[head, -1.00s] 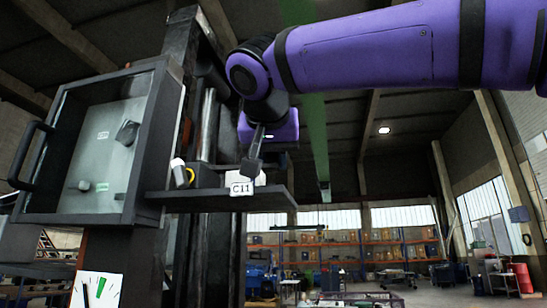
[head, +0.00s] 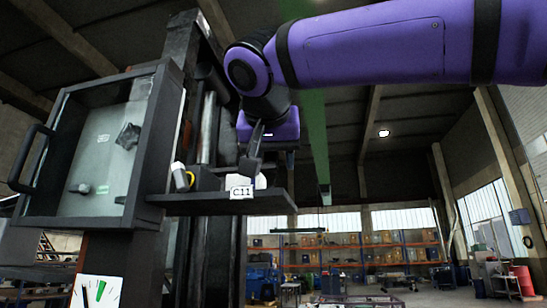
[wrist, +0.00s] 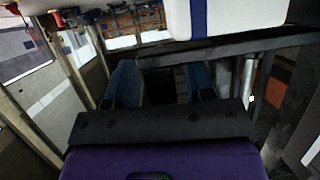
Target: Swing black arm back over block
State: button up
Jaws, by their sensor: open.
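My gripper (wrist: 162,85) is open, its two blue-grey fingers apart with nothing clearly between them. In the head view my gripper (head: 250,166) points down over the dark shelf, close above the white block (head: 260,182) behind the C11 label. A white block with a blue stripe (wrist: 230,16) shows at the top of the wrist view, beyond the fingers. A dark bar (wrist: 245,44) crosses just below it; I cannot tell whether this is the black arm or the shelf edge. In the head view the black arm is not clearly distinguishable.
The dark shelf (head: 220,205) carries the C11 label (head: 241,192) and a black part with a white-and-yellow cylinder (head: 179,177) to the left. A framed glass-front cabinet (head: 95,150) stands left of it. Open hall space lies to the right.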

jog(key=v, duration=1)
jog(key=shift+s+r, duration=0.2)
jog(key=shift+s, duration=0.15)
jog(key=w+d+f+n+g+h, duration=0.1)
jog(key=w+d+f+g, duration=0.15)
jog(key=d+f, duration=0.9)
jog(key=w+d+f+n+g+h, duration=0.1)
jog(key=w+d+f+g, duration=0.15)
jog(key=d+f, duration=0.9)
jog(key=s+d+f+g, duration=0.1)
jog(key=s+d+f, duration=0.2)
jog(key=f, duration=0.4)
jog(key=s+d+f+m+g+y, duration=0.1)
jog(key=s+d+f, duration=0.3)
jog(key=f, duration=0.4)
jog(key=s+d+f+g+y, duration=0.1)
jog(key=s+d+f, duration=0.2)
jog(key=f, duration=0.4)
jog(key=shift+s+d+f+m, duration=0.25)
jog(key=shift+d+m, duration=0.15)
jog(key=shift+d, duration=0.45)
